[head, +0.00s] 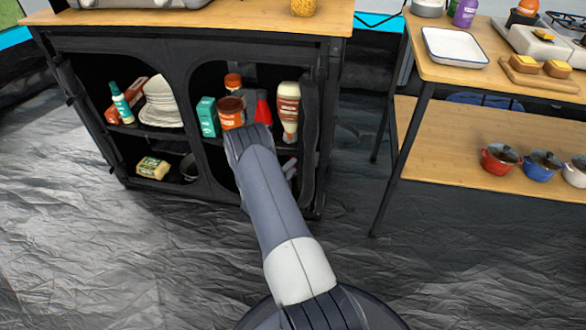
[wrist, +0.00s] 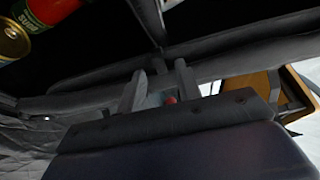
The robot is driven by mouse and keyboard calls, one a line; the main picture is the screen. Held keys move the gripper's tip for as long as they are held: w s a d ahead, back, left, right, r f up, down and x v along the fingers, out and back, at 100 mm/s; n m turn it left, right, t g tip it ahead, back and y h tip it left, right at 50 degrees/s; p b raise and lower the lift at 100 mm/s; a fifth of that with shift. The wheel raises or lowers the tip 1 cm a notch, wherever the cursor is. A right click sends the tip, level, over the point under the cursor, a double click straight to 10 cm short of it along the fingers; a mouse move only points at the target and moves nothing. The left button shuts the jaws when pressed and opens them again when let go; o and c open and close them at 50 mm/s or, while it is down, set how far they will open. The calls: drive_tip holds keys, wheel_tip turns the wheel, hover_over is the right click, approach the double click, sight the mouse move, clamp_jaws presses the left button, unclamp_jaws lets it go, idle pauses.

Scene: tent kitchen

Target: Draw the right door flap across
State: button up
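The black cabinet (head: 180,57) has two arched openings. The right door flap (head: 311,130) seems to be the dark upright strip gathered at the right side of the right opening, leaving that opening uncovered. My arm reaches to the front of the right opening, and its end hides my gripper in the head view. In the wrist view my gripper (wrist: 158,78) has its two fingers apart, with a dark grey fabric-like band passing just beyond them. I cannot tell whether that band is the flap or the cabinet frame, or whether the fingers touch it.
The right opening holds a teal box (head: 207,117), an orange-brown jar (head: 231,113) and a white-capped bottle (head: 288,110). A red can (wrist: 50,12) is close in the wrist view. A wooden table (head: 470,150) with pots stands to the right; the floor between is clear.

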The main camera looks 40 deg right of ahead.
drive_tip(key=shift+x, duration=0.9)
drive_tip(key=shift+c, duration=0.3)
drive_tip(key=shift+s, duration=0.1)
clamp_jaws()
